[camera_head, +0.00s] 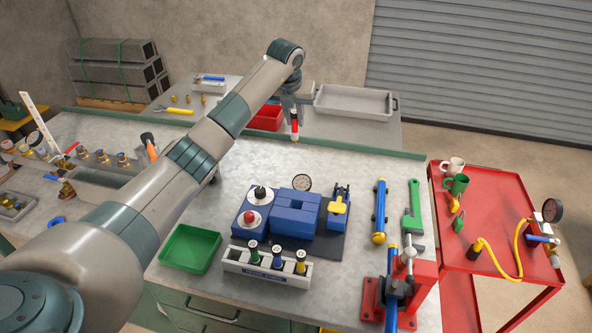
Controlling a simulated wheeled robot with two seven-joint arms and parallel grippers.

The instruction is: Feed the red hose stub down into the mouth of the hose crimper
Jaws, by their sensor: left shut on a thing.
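My left gripper (292,103) is shut on the red hose stub (294,122) above the far part of the workbench. The stub hangs nearly upright, with a pale, metallic-looking lower end. The gripper's fingers are small and hard to make out. A blue machine (292,218), which looks like the hose crimper, sits on a dark base, with red and black knobs at its left and a round gauge behind. The stub is behind this machine in the picture and apart from it. The machine's mouth is not clear from here. My right gripper is out of view.
A white rack (238,266) with green, blue and yellow stubs stands in front of the machine, beside a green tray (190,248). A blue tube (380,212), a green wrench (414,208) and a red vise (415,285) are at the right. My left arm spans the bench's left side.

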